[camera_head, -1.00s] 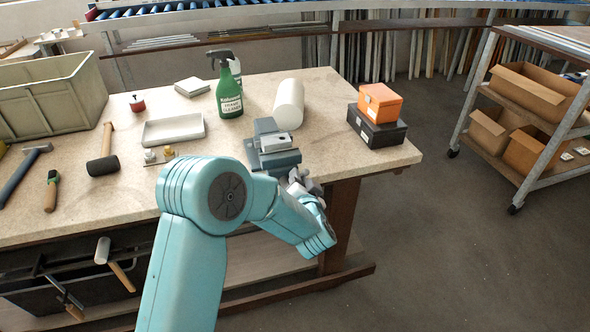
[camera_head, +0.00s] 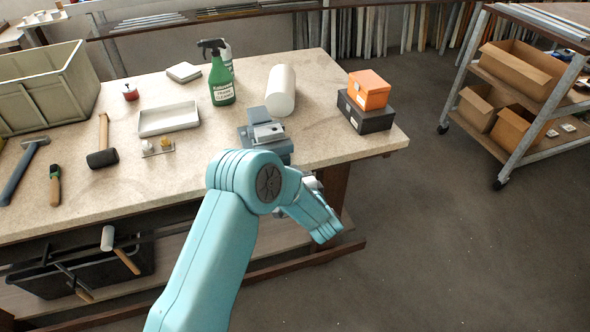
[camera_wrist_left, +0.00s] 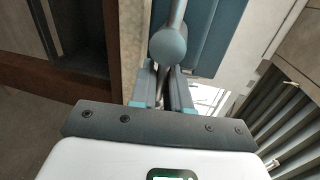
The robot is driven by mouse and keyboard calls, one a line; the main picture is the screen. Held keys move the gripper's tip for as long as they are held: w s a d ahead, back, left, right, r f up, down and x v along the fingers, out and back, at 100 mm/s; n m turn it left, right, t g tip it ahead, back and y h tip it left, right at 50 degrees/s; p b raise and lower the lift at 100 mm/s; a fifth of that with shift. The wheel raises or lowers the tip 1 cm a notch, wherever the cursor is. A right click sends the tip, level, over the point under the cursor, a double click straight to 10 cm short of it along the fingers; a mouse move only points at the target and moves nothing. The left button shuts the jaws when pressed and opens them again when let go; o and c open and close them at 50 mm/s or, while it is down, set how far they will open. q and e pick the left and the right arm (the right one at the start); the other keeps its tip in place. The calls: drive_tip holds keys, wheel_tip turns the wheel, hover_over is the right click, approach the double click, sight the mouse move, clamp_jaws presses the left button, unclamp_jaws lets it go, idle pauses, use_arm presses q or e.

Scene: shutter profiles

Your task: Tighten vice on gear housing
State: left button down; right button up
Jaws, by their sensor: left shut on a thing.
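The blue-grey vice (camera_head: 281,147) stands at the front edge of the workbench in the head view. A light grey metal block, which looks like the gear housing (camera_head: 268,132), sits between its jaws; any gap at the jaws is too small to tell. My left arm reaches in front of the vice and hides its lower front. In the left wrist view, my left gripper (camera_wrist_left: 163,90) is shut on the vice handle (camera_wrist_left: 168,47), a bar with a round end knob. The blue vice body (camera_wrist_left: 221,38) shows just beyond it. My right gripper is in neither view.
A shallow tray (camera_head: 168,118), a mallet (camera_head: 103,158) and other tools lie left.

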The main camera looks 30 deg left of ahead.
use_arm(q)
drive_tip(key=shift+s+d+f+m, duration=0.1)
drive_tip(key=shift+d+f+m, duration=0.05)
drive_tip(key=shift+f+m, duration=0.4)
drive_tip(key=c, duration=1.3)
unclamp_jaws()
drive_tip(key=shift+s+r, duration=0.1)
drive_tip(key=shift+r, duration=0.15)
drive_tip(key=b+v, duration=0.1)
drive_tip(key=v, duration=1.5)
drive_tip(key=shift+d+r+b, duration=0.1)
drive_tip(key=shift+d+b, duration=0.15)
drive_tip(key=shift+b, duration=0.05)
